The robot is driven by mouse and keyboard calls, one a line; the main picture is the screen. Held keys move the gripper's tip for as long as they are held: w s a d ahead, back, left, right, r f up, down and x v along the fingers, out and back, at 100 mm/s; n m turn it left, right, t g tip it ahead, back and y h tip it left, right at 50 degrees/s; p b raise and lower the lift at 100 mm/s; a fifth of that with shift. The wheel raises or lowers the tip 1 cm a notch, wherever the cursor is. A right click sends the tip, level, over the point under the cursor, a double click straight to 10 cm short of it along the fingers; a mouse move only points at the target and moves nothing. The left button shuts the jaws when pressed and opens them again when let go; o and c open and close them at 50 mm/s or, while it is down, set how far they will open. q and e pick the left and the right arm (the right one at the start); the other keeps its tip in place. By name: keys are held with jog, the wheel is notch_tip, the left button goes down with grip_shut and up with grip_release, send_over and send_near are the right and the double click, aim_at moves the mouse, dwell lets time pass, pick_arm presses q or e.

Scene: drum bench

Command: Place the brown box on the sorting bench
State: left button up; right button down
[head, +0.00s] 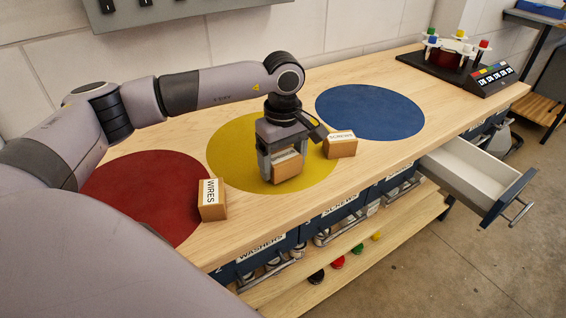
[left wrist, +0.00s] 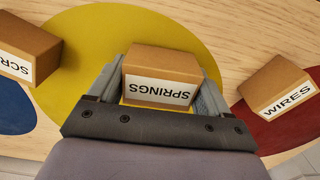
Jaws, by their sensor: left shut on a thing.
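My left gripper (head: 283,160) points down over the yellow circle (head: 228,150) of the wooden sorting bench (head: 305,83). It is shut on a brown box (head: 288,165), whose label reads SPRINGS in the left wrist view (left wrist: 165,75). The box is on or just above the yellow circle; I cannot tell which. A brown box labelled WIRES (head: 212,199) sits at the edge of the red circle (head: 150,190). A brown box labelled SCREWS (head: 340,146) sits at the right edge of the yellow circle. My right gripper is not in view.
A blue circle (head: 370,110) on the bench is clear. A dark rack with coloured caps (head: 450,55) and a button panel (head: 490,79) stand at the far right end. An open drawer (head: 470,170) sticks out of the bench front. Labelled bins (head: 258,257) sit below.

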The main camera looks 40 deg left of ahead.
aim_at(283, 156)
pick_arm(q)
jog(key=shift+f, duration=0.55)
jog(key=shift+f, duration=0.15)
jog(key=o, duration=1)
jog(key=shift+r, duration=0.2)
notch_tip(283, 156, up, 12)
jog(key=shift+b, duration=0.35)
